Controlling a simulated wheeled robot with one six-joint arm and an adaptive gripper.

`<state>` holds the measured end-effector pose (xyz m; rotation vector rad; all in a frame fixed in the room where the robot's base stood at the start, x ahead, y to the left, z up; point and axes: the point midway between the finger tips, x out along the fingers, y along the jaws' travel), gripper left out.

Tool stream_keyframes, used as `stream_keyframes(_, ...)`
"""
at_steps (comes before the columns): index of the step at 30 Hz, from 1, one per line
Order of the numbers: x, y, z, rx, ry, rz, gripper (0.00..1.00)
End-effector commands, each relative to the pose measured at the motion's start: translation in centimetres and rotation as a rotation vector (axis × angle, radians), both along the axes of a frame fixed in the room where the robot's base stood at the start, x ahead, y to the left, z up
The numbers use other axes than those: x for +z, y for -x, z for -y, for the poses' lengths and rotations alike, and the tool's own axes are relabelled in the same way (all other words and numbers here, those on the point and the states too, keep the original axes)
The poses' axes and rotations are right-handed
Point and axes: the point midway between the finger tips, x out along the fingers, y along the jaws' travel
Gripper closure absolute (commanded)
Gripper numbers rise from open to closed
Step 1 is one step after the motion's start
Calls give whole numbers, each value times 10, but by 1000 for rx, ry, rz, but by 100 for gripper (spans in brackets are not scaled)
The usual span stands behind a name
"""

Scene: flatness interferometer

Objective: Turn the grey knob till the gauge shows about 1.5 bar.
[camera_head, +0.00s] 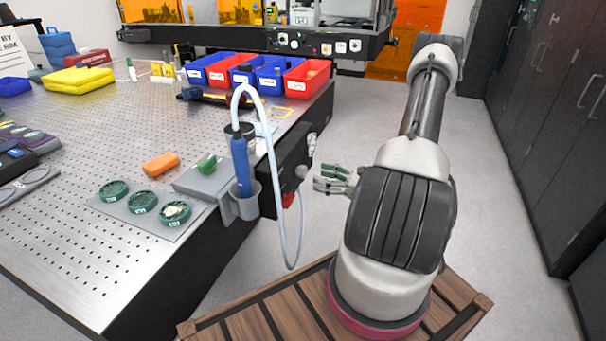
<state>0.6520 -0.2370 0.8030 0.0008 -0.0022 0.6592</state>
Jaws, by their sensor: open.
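A small round grey knob (301,171) sticks out from the black panel (281,180) on the table's right side. My gripper (318,179) is open, just to the right of the knob, with its fingers pointing left towards it. A narrow gap seems to show between fingertips and knob; I cannot tell if they touch. No gauge face can be read from this view; a small pale fitting (311,145) sits above the knob on the same side.
A blue-handled tool (241,165) stands in a grey holder (239,207) at the table edge, its pale hose (274,175) looping down near the knob. A red part (289,199) sits below the knob. Colored bins (307,87) line the table's far edge.

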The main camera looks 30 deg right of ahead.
Motion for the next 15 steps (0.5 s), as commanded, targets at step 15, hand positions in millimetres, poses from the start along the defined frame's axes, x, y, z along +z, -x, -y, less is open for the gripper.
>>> stream_keyframes(15, 0, -47, -38, 3, 1, -2, 42)
